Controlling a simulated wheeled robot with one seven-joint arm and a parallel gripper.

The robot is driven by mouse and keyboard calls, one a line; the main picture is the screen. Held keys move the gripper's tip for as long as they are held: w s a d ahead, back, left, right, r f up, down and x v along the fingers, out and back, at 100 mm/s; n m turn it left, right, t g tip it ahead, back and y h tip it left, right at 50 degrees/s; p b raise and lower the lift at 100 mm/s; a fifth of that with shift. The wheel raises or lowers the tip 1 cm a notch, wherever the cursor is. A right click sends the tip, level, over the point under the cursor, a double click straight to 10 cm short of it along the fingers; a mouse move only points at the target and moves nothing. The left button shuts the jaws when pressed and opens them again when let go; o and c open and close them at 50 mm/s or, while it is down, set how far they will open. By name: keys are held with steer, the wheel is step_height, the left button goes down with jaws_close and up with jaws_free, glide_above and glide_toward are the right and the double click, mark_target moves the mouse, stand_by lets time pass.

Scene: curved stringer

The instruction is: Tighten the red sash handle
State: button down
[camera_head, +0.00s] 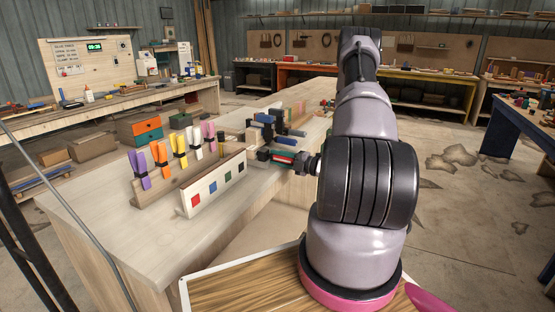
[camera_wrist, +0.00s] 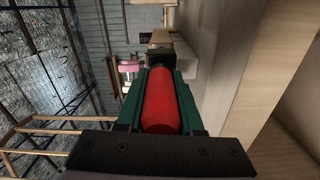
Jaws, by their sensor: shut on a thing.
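The red sash handle (camera_wrist: 161,104) is a smooth red cylinder that fills the middle of the wrist view. My gripper (camera_wrist: 160,78) has a green finger along each side of it and is shut on it. In the head view my gripper (camera_head: 284,157) reaches left from my arm, at the bench's right side, with a thin strip of red (camera_head: 283,158) between its green fingers. Beyond the handle a dark block and a pale wooden bar (camera_wrist: 178,58) show in the wrist view.
The pale workbench (camera_head: 110,205) carries a wooden rack (camera_head: 190,173) of coloured clamps and a white board (camera_head: 213,188) with coloured squares, left of my gripper. Dark blocks (camera_head: 262,128) and other parts crowd behind it. The bench's near left top is clear.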

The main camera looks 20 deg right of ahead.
steer(key=m, duration=0.4)
steer(key=shift+d+m, duration=0.1)
steer(key=shift+m, duration=0.2)
steer(key=m, duration=0.3)
steer(key=shift+m, duration=0.3)
steer(key=m, duration=0.4)
steer(key=shift+m, duration=2.2)
steer(key=c, duration=0.5)
jaws_free()
steer(key=shift+c, duration=0.2)
steer(key=shift+d, duration=0.1)
